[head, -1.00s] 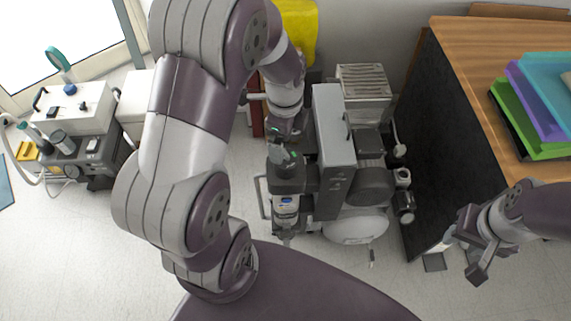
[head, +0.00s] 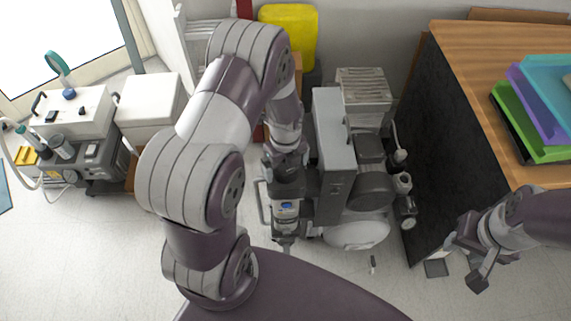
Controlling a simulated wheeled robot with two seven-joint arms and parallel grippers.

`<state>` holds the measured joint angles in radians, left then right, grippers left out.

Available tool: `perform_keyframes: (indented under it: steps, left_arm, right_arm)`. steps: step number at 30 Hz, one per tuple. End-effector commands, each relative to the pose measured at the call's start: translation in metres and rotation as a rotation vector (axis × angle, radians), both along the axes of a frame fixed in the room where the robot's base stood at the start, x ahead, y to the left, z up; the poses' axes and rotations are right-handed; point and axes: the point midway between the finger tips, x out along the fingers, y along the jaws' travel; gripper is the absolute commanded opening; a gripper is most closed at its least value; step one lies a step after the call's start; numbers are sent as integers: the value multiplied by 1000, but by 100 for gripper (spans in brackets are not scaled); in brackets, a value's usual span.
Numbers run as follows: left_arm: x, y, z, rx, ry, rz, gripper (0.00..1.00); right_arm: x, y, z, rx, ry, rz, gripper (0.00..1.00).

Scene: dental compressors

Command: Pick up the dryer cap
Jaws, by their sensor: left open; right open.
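The dental compressor stands on the floor in the middle, with a grey cabinet (head: 333,150), dark motor parts and a rounded light tank. A dark upright dryer column (head: 286,210) with a white and blue label is at its left side. My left gripper (head: 285,172) is open over the top of this column, pointing down. I cannot make out the dryer cap; the gripper and wrist cover the column's top, and I cannot tell whether they touch. My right gripper (head: 461,266) is open and empty at the right, by the desk's lower edge.
A wooden desk (head: 465,65) with a black side panel and coloured trays (head: 545,110) stands at the right. A yellow bin (head: 290,32) is behind. White-topped equipment (head: 75,112) is at the left.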

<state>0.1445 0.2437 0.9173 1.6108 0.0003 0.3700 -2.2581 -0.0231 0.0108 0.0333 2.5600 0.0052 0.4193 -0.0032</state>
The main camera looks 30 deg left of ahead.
Motion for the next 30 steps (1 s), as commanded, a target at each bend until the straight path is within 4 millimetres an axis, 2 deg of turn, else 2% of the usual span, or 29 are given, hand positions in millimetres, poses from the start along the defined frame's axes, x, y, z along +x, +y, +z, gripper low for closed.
perform_keyframes:
  steps: [6,7,12,23,26,30]
  left_arm:
    - [0,0,-3,0,0,0,100]
    - [0,0,-2,0,0,0,96]
    - [0,0,-2,0,0,1,41]
    - [1,0,4,1,-3,1,41]
    - [1,0,16,1,-3,1,41]
    - [2,-3,43,1,-4,-1,41]
  right_arm:
    - [0,0,0,0,0,0,43]
    - [0,0,0,0,0,0,43]
    - [0,0,0,0,0,0,43]
    - [0,0,1,0,0,0,43]
    - [0,0,2,0,0,0,43]
    - [0,0,3,0,0,0,43]
